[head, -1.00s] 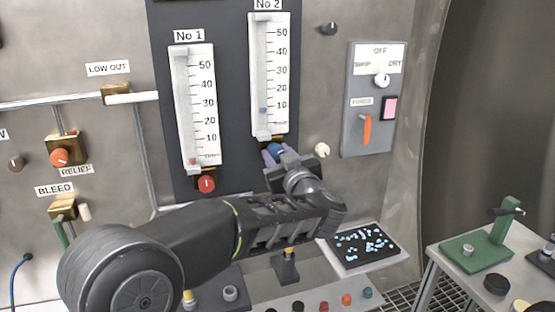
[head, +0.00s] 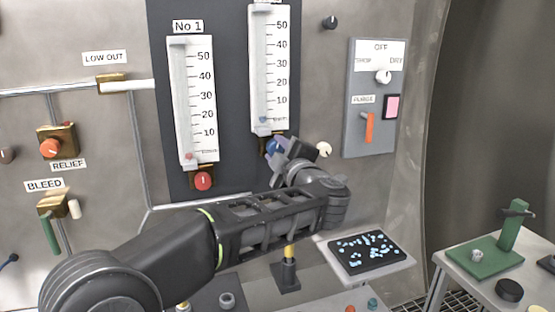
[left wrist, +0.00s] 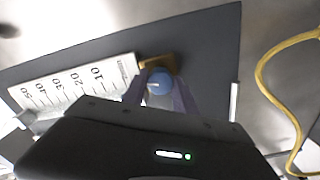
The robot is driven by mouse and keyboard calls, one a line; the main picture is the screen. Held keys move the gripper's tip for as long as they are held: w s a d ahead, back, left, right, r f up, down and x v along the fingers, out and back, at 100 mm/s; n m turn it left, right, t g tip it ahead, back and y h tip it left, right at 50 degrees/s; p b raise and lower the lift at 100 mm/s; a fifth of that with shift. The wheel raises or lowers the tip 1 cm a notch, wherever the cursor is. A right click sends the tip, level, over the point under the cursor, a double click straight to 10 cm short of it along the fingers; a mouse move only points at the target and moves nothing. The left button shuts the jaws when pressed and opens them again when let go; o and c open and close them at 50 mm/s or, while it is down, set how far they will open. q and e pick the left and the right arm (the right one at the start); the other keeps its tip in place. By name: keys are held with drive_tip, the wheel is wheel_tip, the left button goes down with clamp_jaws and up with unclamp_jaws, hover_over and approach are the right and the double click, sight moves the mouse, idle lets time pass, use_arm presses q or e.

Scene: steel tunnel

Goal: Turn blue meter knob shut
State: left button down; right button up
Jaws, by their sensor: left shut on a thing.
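The blue meter knob (head: 272,147) sits below the No 2 meter (head: 269,70) on the dark panel, mostly hidden by my gripper in the head view. In the left wrist view the round blue knob (left wrist: 160,82) shows on a brass block (left wrist: 157,63). My left gripper (head: 278,148) has its fingers on either side of the knob and is shut on it; its two fingers also show in the left wrist view (left wrist: 159,92). The No 1 meter (head: 192,100) hangs to the left with a red knob (head: 203,181) beneath. My right gripper is not in view.
A grey switch box (head: 373,98) with an orange lever is right of the meters, with a white knob (head: 323,149) nearer. Below are a tray of blue pieces (head: 368,251) and a small stand (head: 286,270). A table with a green stand (head: 490,250) is at right.

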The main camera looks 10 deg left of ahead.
use_arm(q)
drive_tip(key=shift+f+n+b, duration=0.1)
drive_tip(key=shift+n+b, duration=0.3)
drive_tip(key=shift+n, duration=0.4)
drive_tip(key=c, duration=1)
unclamp_jaws()
drive_tip(key=shift+o, duration=0.2)
drive_tip(key=b+v, duration=0.1)
drive_tip(key=v, duration=0.7)
drive_tip(key=shift+w, duration=0.1)
